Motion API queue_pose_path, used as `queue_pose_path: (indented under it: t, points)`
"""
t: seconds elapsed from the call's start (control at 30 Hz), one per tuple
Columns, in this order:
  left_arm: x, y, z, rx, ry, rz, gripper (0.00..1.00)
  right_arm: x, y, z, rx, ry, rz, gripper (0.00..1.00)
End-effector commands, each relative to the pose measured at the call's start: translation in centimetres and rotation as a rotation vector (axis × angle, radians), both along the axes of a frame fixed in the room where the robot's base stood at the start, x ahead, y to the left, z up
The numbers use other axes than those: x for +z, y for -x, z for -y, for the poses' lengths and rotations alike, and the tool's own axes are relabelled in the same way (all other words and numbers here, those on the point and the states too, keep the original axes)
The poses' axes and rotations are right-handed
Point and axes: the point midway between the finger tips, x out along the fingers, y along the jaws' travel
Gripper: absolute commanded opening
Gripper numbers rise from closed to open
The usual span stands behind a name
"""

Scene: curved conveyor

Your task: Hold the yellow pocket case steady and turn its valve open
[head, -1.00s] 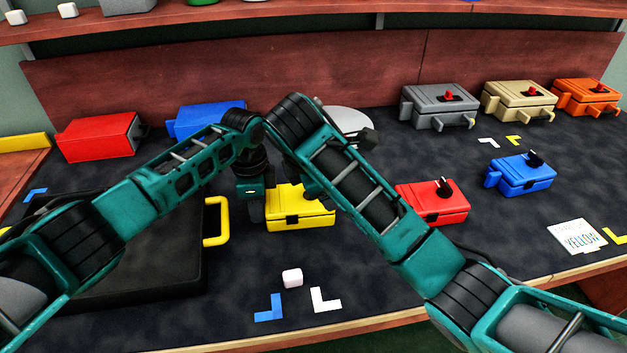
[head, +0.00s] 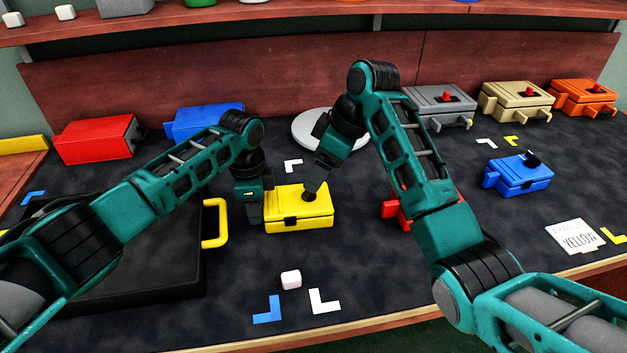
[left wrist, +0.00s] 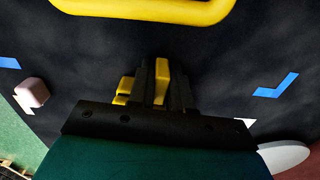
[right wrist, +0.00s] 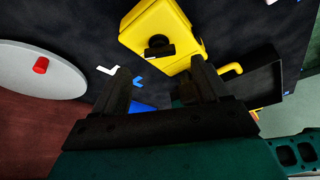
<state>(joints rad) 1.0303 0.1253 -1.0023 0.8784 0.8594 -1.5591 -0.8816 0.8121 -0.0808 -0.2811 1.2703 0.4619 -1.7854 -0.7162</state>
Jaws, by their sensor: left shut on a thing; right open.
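The yellow pocket case (head: 290,218) lies flat on the dark mat in the head view. My left gripper (head: 254,212) is shut on the yellow tab at its left end, and the tab (left wrist: 162,80) shows between the fingers in the left wrist view. The black valve knob (head: 309,196) is on the case's top, right of its middle. My right gripper (head: 318,180) is open, close above the knob. In the right wrist view, the knob (right wrist: 158,46) shows beyond the parted fingers, not between them. The knob's pointer direction is hard to tell in the head view.
A red case (head: 390,209) is partly hidden behind my right arm. A blue case (head: 519,176) stands at right. A white disc (head: 302,130) lies behind the yellow case. A black case with a yellow handle (head: 222,224) is at left. A pinkish cube (head: 291,280) lies in front.

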Motion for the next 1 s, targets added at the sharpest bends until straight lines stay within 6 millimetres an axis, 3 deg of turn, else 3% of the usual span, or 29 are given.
queue_pose_path:
  t: [0.1,0.3,0.67,1.0]
  points:
    - [0.0,0.0,0.0,0.000,0.000,0.000,0.00,-2.1,-0.3,-0.8,0.001,0.001,-0.003,0.74]
    - [0.0,0.0,0.0,0.000,0.000,0.000,0.00,-4.0,-0.6,-1.5,0.001,0.001,-0.001,0.74]
    - [0.0,0.0,0.0,0.000,0.000,0.000,0.00,-4.4,-0.7,-1.7,0.001,0.002,0.001,0.74]
    - [0.0,0.0,0.0,0.000,0.000,0.000,0.00,-4.4,-0.7,-1.7,0.001,0.002,0.001,0.42]
